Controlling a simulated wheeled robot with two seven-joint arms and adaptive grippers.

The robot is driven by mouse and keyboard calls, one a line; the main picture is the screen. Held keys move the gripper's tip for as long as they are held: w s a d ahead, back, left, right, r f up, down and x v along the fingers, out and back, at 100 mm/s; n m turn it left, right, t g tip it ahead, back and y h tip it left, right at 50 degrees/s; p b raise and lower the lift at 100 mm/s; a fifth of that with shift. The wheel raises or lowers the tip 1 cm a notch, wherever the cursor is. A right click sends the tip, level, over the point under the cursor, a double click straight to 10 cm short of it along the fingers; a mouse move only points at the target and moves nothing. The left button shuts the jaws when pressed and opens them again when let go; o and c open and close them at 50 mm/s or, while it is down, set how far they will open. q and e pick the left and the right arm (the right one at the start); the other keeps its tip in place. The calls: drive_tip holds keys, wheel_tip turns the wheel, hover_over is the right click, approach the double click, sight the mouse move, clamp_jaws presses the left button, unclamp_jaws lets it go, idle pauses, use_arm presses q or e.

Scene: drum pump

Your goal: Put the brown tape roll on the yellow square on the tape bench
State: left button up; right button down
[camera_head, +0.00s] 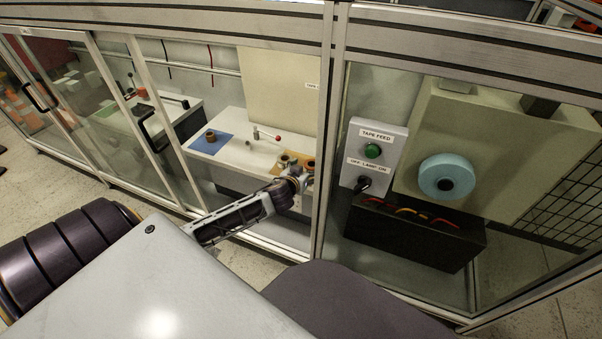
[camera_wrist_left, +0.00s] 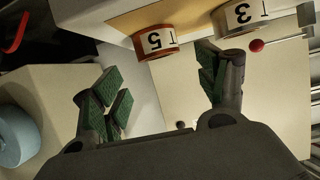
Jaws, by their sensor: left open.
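A brown tape roll (camera_head: 210,136) stands on a blue square (camera_head: 213,144) on the white tape bench (camera_head: 233,155) in the head view. The yellow-orange square (camera_head: 296,158) is at the bench's right end, partly hidden by two rolls and my gripper. My left gripper (camera_head: 300,182) is beside that square, open and empty. In the left wrist view, the open fingers (camera_wrist_left: 165,88) have green pads. Beyond them are a reddish-brown roll labelled 5 (camera_wrist_left: 155,42), at the edge of the yellow-orange area (camera_wrist_left: 185,12), and a roll labelled 3 (camera_wrist_left: 240,16).
A red-knobbed lever (camera_head: 268,135) stands on the bench. Frame posts (camera_head: 328,130) and glazed panels border the opening. Right of it are a TAPE FEED switch box (camera_head: 374,152), a light-blue roll (camera_head: 447,176) and a dark bin (camera_head: 420,235). The bench's middle has free room.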

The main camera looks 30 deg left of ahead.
use_arm(q)
drive_tip(key=shift+p+v, duration=0.3)
drive_tip(key=shift+v, duration=1.95)
use_arm(e)
drive_tip(key=shift+d+f, duration=0.2)
drive_tip(key=shift+f, duration=0.4)
use_arm(q)
drive_tip(key=shift+a, duration=0.1)
